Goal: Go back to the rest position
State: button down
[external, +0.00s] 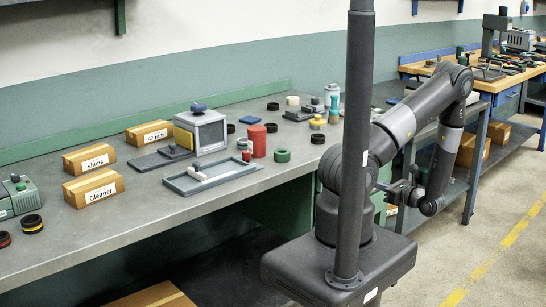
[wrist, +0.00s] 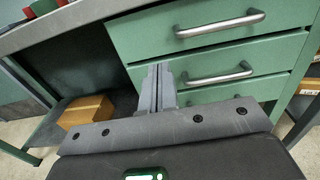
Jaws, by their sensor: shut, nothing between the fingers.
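My arm is folded beside my column in the external view. My gripper (external: 393,190) hangs low beside the column, in front of the bench and below the height of its top. It points left in the picture, and the column hides part of that area. In the wrist view my gripper (wrist: 158,72) shows with its two grey fingers together, shut and empty. The fingers point toward a green drawer cabinet (wrist: 215,60) with metal handles. I cannot tell the exact gap between the fingertips and the drawers.
The grey workbench (external: 60,248) carries labelled boxes (external: 92,187), a grey tray (external: 215,178), a red cylinder (external: 257,141) and small rings. A cardboard box (wrist: 86,110) sits under the bench. A second bench (external: 500,75) stands behind at right. The floor at right (external: 450,250) is clear.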

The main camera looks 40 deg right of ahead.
jog(key=w+a+r+n+g+y, duration=0.5)
jog(key=w+a+r+n+g, duration=0.25)
jog(key=a+n, duration=0.2)
jog(key=w+a+r+n+g+y, duration=0.4)
jog(key=w+a+r+n+g, duration=0.2)
jog(key=a+r+n, duration=0.4)
jog(key=s+a+r+n+h, duration=0.2)
jog(key=a+r+n+h, duration=0.2)
jog(key=a+r+n, duration=0.4)
jog(key=s+a+r+n+t+h, duration=0.1)
jog(key=s+a+r+n+h, duration=0.1)
jog(key=a+r+n+h, duration=0.3)
jog(key=shift+s+a+r+n, duration=0.35)
jog(key=shift+a+r+n, duration=1.25)
jog(key=shift+a, duration=1.1)
jog(key=shift+f, duration=0.1)
dwell(1.9)
